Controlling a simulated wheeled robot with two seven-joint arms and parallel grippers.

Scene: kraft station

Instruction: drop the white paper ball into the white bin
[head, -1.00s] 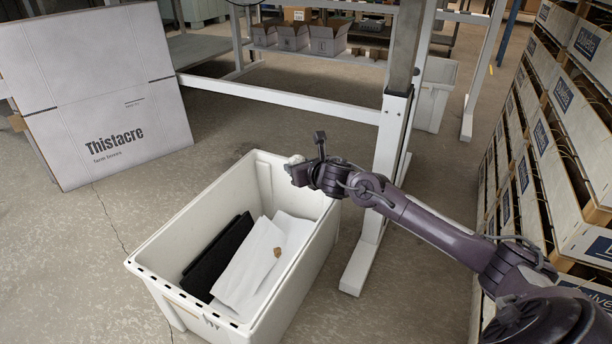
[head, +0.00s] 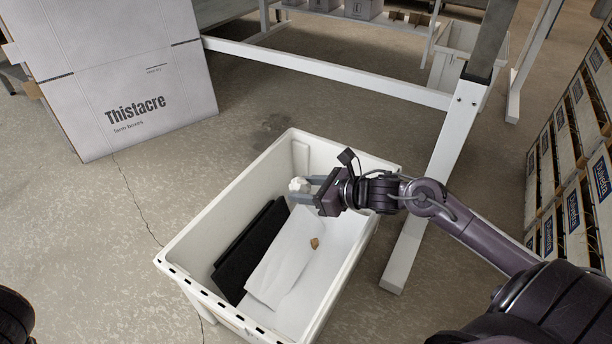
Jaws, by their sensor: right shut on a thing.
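The white paper ball (head: 298,185) is between the fingertips of my right gripper (head: 304,189), which is shut on it. The gripper reaches in from the right, over the far part of the white bin (head: 222,207). The ball shows against the bin's inside, above its contents; its exact height over the rim is hard to tell. The bin stands on the floor with its top open. My left gripper is not in view; only a dark part of mine shows at the lower left corner.
Inside the bin lie a black panel (head: 243,256), white sheets (head: 283,262) and a small brown scrap (head: 314,243). A white table leg (head: 437,178) stands right of the bin. A large white carton (head: 133,90) stands at the left, stacked boxes (head: 575,150) at the right.

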